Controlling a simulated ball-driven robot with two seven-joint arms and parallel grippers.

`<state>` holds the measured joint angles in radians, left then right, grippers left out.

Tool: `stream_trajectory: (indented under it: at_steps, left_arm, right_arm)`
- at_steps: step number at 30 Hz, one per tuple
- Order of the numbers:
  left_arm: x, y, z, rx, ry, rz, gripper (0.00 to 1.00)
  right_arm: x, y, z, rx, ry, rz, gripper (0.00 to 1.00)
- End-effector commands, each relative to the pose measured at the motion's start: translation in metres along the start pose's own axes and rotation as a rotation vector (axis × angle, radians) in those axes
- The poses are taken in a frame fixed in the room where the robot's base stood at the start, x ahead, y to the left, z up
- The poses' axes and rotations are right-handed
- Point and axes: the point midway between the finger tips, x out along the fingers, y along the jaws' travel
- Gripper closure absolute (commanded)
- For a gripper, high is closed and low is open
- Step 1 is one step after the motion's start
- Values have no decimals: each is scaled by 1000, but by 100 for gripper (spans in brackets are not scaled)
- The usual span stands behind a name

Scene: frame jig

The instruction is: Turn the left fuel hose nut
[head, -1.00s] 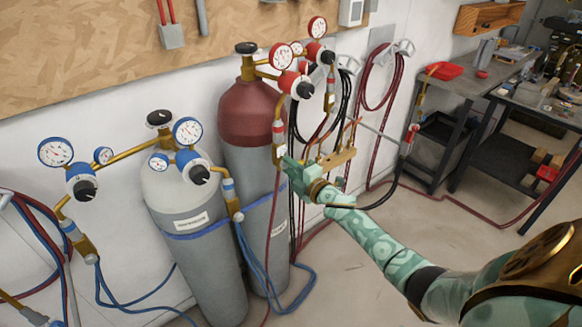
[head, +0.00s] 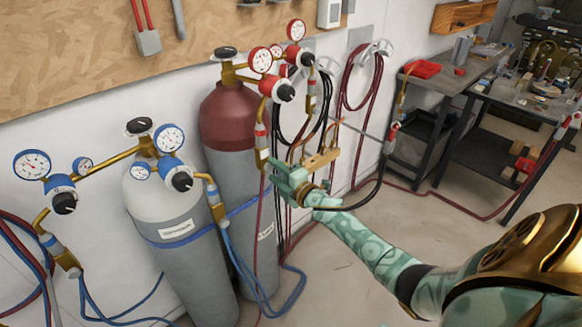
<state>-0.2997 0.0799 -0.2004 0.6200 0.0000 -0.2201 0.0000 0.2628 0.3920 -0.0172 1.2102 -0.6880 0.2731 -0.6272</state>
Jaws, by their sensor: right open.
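The fuel cylinder (head: 228,118) has a dark red top and grey body and stands left of centre in the head view. From its left red regulator (head: 282,92) a brass elbow drops to a fitting with a red band. Its lower brass part (head: 261,156), with the hose nut, leads to a thin red hose. My right gripper (head: 270,172) is pale green and open, its tips just below and right of this brass part. I cannot tell whether they touch it. The gripper partly hides the lower end of the fitting. My left gripper is not in view.
A grey cylinder (head: 180,215) with blue-rimmed gauges and blue hoses stands left of the fuel cylinder. Dark and red hoses hang behind my right gripper. A workbench (head: 446,98) stands at the back right. The floor in the middle right is open.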

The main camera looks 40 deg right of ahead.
Motion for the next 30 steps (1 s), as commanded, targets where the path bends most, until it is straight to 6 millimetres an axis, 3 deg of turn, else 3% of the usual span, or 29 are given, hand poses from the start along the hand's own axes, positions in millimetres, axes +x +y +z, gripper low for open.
stream_trajectory:
  at_steps: [12, 18, 23, 30]
  left_arm:
    - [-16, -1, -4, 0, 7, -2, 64]
    - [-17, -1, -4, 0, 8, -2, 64]
    - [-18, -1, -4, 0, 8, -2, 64]
    - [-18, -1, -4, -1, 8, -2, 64]
  right_arm:
    - [-104, 0, 0, 0, 0, -3, 53]
    - [-142, 0, 0, 1, 0, -2, 53]
    - [-155, 0, 0, 0, 0, -1, 53]
    - [-156, 0, 0, 0, 0, -1, 53]
